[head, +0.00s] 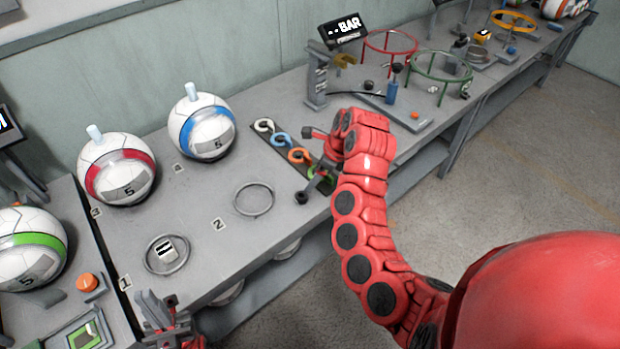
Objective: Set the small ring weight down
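Several small ring weights lie in a row on a dark strip on the bench: a white one (263,125), a blue one (281,139), an orange one (300,156) and a green one partly covered by my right gripper (312,165). The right gripper is at the near end of this row; my red arm hides part of it, and I cannot tell if it grips a ring. My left gripper (158,302) is at the bottom edge, its fingers apart with nothing seen between them, in front of the pad marked 1.
Balls with red (118,170), blue (202,127) and green (27,248) bands stand at the back and left. A BAR display (342,28) and hoop stands are further right.

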